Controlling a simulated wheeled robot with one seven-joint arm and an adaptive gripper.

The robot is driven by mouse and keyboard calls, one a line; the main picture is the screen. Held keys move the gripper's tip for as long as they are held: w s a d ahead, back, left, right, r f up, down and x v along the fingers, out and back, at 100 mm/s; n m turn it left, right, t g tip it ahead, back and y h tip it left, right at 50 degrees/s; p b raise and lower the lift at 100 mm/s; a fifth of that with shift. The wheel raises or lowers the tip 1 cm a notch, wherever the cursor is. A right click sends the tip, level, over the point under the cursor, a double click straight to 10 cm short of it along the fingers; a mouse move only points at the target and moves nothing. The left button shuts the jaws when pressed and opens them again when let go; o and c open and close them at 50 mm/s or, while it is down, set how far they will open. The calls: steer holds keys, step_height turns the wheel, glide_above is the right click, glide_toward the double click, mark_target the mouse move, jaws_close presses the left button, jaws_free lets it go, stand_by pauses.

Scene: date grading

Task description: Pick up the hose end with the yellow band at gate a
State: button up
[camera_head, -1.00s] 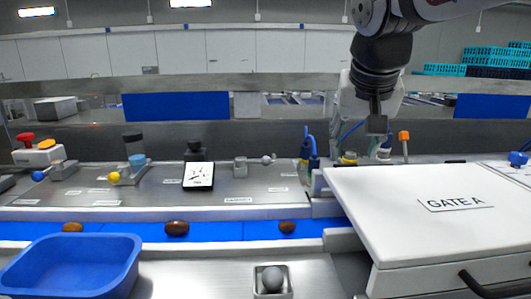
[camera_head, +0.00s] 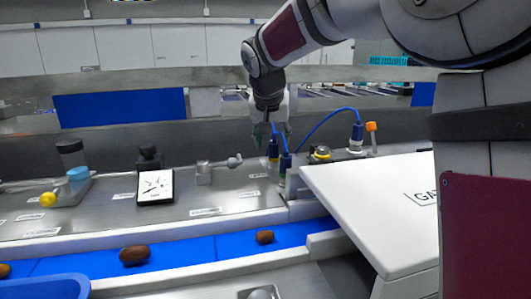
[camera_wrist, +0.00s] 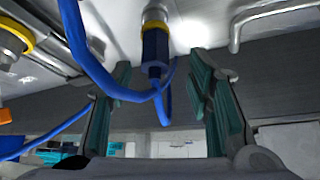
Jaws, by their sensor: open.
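The hose end with the yellow band (camera_wrist: 155,45) shows at the top middle of the wrist view, a blue fitting seated at a metal port. Its blue hose hangs between the fingers. My gripper (camera_wrist: 160,85) is open, with one finger on each side of the hose and the fitting beyond the tips. In the head view, my gripper (camera_head: 272,128) is just above two blue hose ends (camera_head: 285,163) left of the gate A cover (camera_head: 375,195). I cannot tell contact there, and the band is too small to make out.
Another blue hose end (camera_head: 357,135) stands to the right, joined by an arched hose. A yellow-ringed fitting (camera_head: 320,153) and an orange-topped post (camera_head: 371,138) stand nearby. A lever valve (camera_head: 205,172) and dial (camera_head: 156,186) are to the left. Dates lie on the blue belt (camera_head: 195,250) in front.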

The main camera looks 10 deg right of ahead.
mark_target(275, 152)
steer(key=shift+s+p+x, duration=0.15)
steer(key=shift+p+x, duration=0.1)
steer(key=shift+x, duration=1.15)
steer(key=shift+s+p+x, duration=0.15)
steer(key=shift+p+x, duration=0.1)
steer(key=shift+x, duration=1.2)
steer(key=shift+d+f, duration=0.1)
steer(key=shift+f, duration=0.05)
jaws_close()
